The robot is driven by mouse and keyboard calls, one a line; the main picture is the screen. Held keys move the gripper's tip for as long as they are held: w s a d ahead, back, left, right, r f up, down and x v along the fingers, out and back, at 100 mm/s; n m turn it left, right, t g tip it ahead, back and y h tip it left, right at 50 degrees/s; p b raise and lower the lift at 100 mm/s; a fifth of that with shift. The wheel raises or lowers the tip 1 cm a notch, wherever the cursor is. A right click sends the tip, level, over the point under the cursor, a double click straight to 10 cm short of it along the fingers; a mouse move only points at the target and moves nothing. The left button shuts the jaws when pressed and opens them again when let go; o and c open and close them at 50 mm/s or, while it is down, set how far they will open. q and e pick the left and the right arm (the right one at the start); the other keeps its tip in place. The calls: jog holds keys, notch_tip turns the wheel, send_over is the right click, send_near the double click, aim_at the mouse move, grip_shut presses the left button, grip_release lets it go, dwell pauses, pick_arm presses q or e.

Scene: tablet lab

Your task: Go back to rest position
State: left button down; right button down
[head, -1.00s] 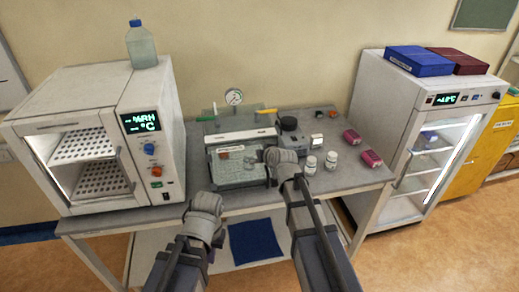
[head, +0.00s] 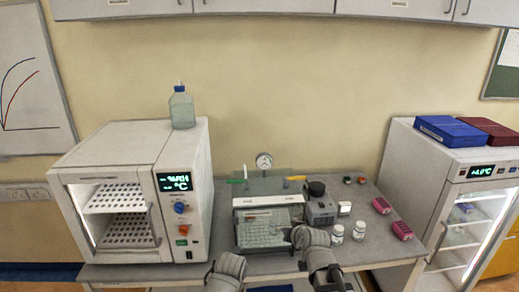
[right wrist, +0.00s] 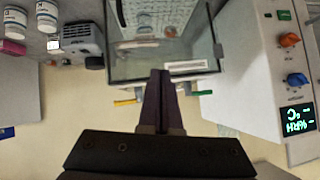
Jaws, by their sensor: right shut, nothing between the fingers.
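In the head view my left arm (head: 227,268) comes up from the bottom edge, left of centre. Its gripper cannot be made out. My right arm (head: 315,250) stands beside it to the right, in front of the bench; its jaws are not clear there. In the right wrist view my right gripper (right wrist: 162,74) is shut and empty. Its fingertips appear just by the edge of the clear-walled box (right wrist: 215,52), whose distance I cannot tell.
The bench (head: 365,255) carries a white chamber (head: 133,148) at left, a dark round-topped device (head: 318,205), two white bottles (head: 359,231) and pink boxes (head: 381,205). A glass-door cabinet (head: 433,180) stands at right. Wall cupboards (head: 260,7) hang above.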

jog(key=s+a+f+n+g+b, duration=0.2)
jog(key=s+a+f+g+b, duration=0.4)
jog(key=s+f, duration=0.6)
jog(key=s+a+f+n+g+h+b, duration=0.1)
jog(key=s+f+g+b, duration=0.4)
jog(key=s+f, duration=0.5)
jog(key=s+n+h+b, duration=0.1)
jog(key=s+h, duration=0.1)
jog(key=shift+s+a+h, duration=0.25)
jog(key=shift+s+h, duration=0.05)
